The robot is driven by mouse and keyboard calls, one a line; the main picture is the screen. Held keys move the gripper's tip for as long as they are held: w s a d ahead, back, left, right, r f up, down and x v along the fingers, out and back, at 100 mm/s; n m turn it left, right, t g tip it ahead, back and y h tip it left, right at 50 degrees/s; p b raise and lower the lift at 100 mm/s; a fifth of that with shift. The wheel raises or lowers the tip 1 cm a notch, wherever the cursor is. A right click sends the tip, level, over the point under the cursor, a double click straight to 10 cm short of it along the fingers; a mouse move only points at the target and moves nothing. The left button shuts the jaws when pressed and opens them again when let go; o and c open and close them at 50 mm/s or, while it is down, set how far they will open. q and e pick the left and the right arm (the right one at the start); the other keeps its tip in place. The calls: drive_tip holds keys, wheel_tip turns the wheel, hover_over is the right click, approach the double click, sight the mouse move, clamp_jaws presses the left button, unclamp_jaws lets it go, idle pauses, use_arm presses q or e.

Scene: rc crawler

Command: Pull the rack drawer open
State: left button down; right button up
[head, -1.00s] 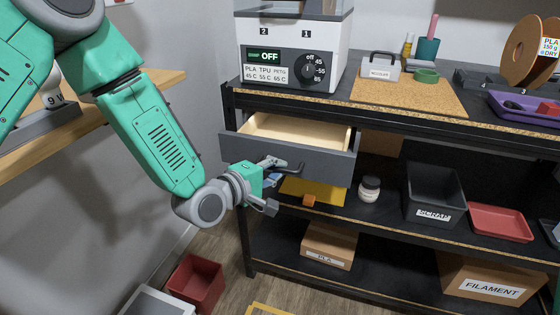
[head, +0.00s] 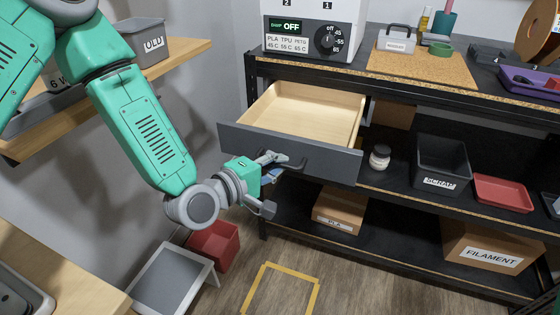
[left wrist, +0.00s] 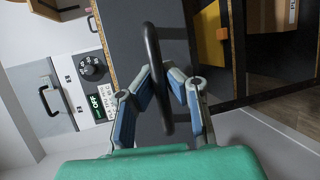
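The rack drawer (head: 232,137) has a dark grey front and a pale wooden, empty-looking inside. It stands well out from under the rack's top in the head view. Its dark bar handle (head: 297,167) runs along the front. My left gripper (head: 275,162) is at the handle. In the left wrist view the handle (left wrist: 152,50) passes between the two blue-padded fingers of my left gripper (left wrist: 159,75), whose tips close in on it from both sides. The drawer front (left wrist: 125,30) shows behind the handle. My right gripper is not in view.
The black rack (head: 400,88) holds a dryer box (head: 310,30) on top. A black bin (head: 440,165) and a white jar (head: 380,157) stand on its middle shelf. A red bin (head: 215,245) is on the floor, left of a yellow floor marking (head: 278,267). A wooden shelf is at left.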

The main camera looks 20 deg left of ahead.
use_arm(q)
drive_tip(key=c, duration=1.6)
unclamp_jaws()
drive_tip(key=shift+a+f, duration=0.1)
drive_tip(key=shift+s, duration=0.15)
drive_tip(key=v, duration=0.7)
drive_tip(key=shift+a, duration=0.15)
